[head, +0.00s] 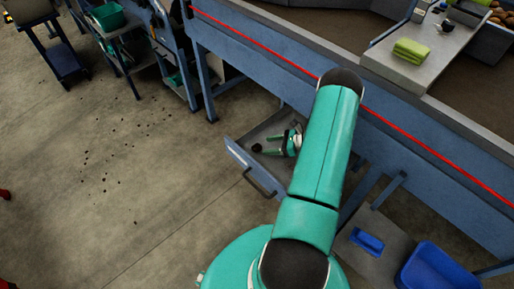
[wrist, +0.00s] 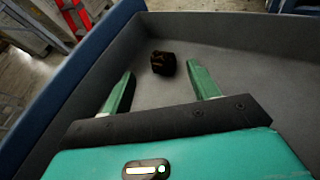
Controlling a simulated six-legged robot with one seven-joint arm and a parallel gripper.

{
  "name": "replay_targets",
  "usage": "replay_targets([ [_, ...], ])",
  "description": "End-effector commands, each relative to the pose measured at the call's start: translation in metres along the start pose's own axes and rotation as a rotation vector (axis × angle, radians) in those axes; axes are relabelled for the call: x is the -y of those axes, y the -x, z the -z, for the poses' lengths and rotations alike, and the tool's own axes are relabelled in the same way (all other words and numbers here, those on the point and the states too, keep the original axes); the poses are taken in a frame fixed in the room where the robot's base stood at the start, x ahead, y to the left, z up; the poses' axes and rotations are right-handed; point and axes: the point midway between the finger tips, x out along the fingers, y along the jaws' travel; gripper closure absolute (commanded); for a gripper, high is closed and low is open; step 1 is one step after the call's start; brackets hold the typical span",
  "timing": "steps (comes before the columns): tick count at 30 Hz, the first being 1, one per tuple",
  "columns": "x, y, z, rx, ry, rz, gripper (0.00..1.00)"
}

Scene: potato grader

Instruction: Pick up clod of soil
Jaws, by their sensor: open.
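The clod of soil (wrist: 163,63) is a small dark brown lump lying on the grey floor of an open drawer (wrist: 245,75). In the wrist view it is beyond my open gripper (wrist: 158,78), roughly between the lines of the two green fingers, and nothing touches it. In the head view the dark clod (head: 257,147) lies in the drawer (head: 238,155) under the blue bench, just left of my gripper (head: 280,143). My gripper is open and empty, low over the drawer. My arm hides the drawer's right part in the head view.
The drawer walls stand close around my gripper. A blue bench (head: 240,62) with a red line along it rises behind the drawer. A blue bin (head: 425,268) and small blue tray (head: 368,242) are at lower right. Dark crumbs (head: 103,150) lie scattered on the open floor at left.

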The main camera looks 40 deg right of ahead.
Motion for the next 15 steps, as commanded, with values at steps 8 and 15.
replay_targets([
  [8,0.003,-0.039,0.002,-0.001,0.002,-0.003,0.40],
  [15,0.004,-0.049,0.002,-0.002,0.003,-0.001,0.40],
])
